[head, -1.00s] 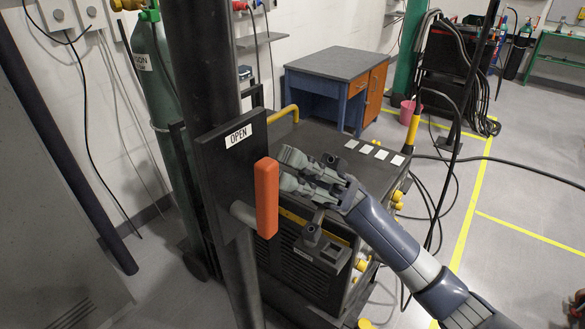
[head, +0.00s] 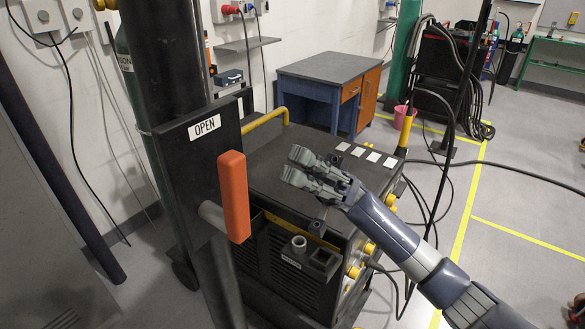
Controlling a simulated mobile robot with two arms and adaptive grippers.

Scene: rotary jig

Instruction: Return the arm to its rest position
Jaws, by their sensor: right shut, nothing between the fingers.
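My right arm comes in from the lower right of the head view. Its gripper (head: 291,167) is shut and empty, with its fingertips pointing left above the top of the black welding machine (head: 290,225). The orange handle (head: 234,195) stands upright on a dark post to the left of the gripper, and a clear gap separates them. The black plate behind the handle carries a white label reading OPEN (head: 205,125). My left gripper is not in view.
A yellow rail (head: 265,118) runs along the machine's back edge. White squares lie on its top near the gripper. A blue and orange desk (head: 330,75) and a pink bucket (head: 404,117) stand behind. Loose cables hang at the right. The floor at far right is mostly clear.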

